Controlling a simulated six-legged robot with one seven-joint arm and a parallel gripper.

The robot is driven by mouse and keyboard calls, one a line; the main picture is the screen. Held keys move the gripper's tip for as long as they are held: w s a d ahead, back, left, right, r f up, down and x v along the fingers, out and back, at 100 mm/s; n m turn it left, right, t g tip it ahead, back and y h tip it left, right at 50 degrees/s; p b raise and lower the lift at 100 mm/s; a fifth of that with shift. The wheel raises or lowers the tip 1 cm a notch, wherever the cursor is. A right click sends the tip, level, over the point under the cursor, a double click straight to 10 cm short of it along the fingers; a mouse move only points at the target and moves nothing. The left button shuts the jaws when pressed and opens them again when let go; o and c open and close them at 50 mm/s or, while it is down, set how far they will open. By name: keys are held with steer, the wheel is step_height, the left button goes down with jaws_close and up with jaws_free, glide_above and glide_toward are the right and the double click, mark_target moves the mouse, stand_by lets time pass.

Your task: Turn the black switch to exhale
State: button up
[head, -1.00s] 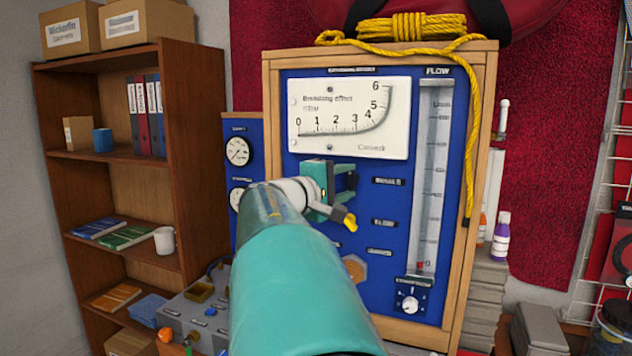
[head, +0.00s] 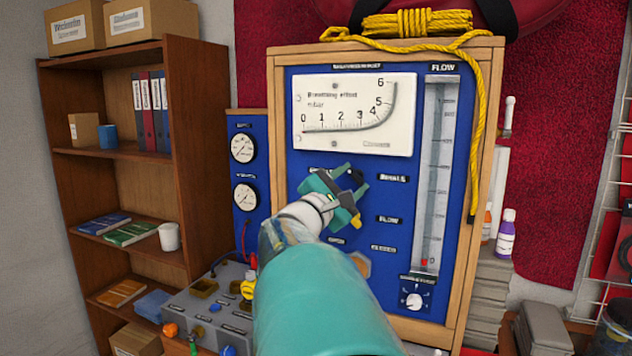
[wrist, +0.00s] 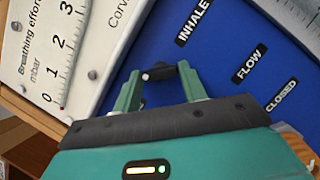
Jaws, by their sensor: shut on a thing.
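The black switch (wrist: 160,72) is on the blue panel, between my gripper's fingertips in the wrist view. It lies across the gap, with a pale mark at its left end. In the head view the switch (head: 344,172) is mostly hidden by the fingers. My teal gripper (head: 348,178) is shut on it, tilted up and to the right; its fingers also show in the wrist view (wrist: 160,82). The INHALE label (wrist: 195,22), FLOW label (wrist: 249,63) and CLOSED label (wrist: 281,96) are right of the switch. I cannot read an exhale label.
The white breathing effort gauge (head: 354,114) is above the switch. The flow tube (head: 436,170) and a small knob (head: 414,300) are on the right. A grey box (head: 208,310) stands at lower left, beside a wooden shelf (head: 133,150). Yellow rope (head: 415,22) lies on top.

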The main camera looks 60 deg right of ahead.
stand_by(0.5)
steer(key=o, duration=1)
steer(key=v, duration=1.4)
steer(key=shift+s, duration=0.15)
